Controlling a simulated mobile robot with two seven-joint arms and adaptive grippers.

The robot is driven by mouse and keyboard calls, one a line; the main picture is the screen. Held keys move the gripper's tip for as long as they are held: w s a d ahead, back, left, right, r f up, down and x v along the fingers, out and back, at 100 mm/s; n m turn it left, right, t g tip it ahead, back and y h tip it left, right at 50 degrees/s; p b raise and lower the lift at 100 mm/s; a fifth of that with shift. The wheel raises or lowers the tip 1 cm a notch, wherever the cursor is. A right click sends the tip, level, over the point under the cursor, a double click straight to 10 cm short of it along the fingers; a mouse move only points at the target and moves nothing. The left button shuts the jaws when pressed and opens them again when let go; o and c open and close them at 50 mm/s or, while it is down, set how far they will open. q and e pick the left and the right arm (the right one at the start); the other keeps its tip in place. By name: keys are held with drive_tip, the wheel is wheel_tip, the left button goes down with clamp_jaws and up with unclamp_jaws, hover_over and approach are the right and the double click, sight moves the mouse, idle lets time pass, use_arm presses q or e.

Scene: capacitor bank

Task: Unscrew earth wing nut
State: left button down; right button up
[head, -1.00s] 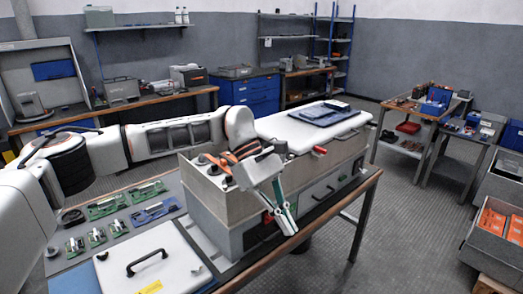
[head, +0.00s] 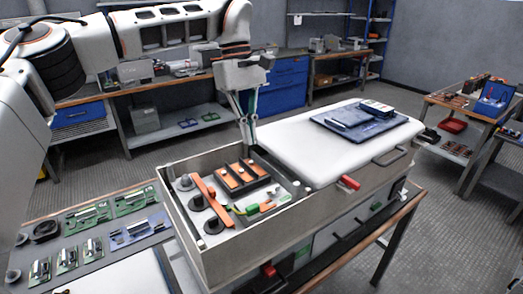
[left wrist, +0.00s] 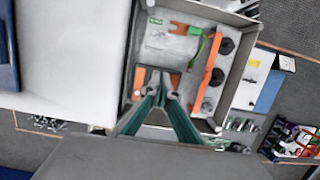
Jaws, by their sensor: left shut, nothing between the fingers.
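The open bay of the grey capacitor cabinet (head: 222,256) holds copper-orange bars (head: 245,176), dark round terminals, and a long orange bar (head: 212,203) over them. A green and yellow earth lead (head: 240,210) lies near the bay's front right, beside a green block (head: 253,209). The lead also shows in the left wrist view (left wrist: 194,55). I cannot make out the wing nut itself. My left gripper (head: 249,140) is above the bay's back edge, pointing down, shut and empty. In the left wrist view, its green-sided fingers (left wrist: 160,82) overlap the copper bars. My right gripper is out of view.
The bay's walls stand above its parts. Green circuit boards (head: 130,200) lie on the bench to the left.

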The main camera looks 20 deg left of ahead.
sight(273, 191)
use_arm(q)
drive_tip(key=b+x, duration=0.1)
drive_tip(key=x, duration=0.8)
drive_tip(key=shift+s+d+f, duration=0.1)
drive_tip(key=shift+s+f, duration=0.05)
drive_tip(key=shift+f, duration=0.25)
drive_tip(key=shift+s+d+r, duration=0.1)
drive_tip(key=shift+s+d, duration=0.45)
drive_tip(key=shift+d, duration=0.2)
drive_tip(key=shift+s+d+r, duration=0.1)
drive_tip(key=shift+s+d, duration=0.45)
drive_tip(key=shift+d, duration=0.25)
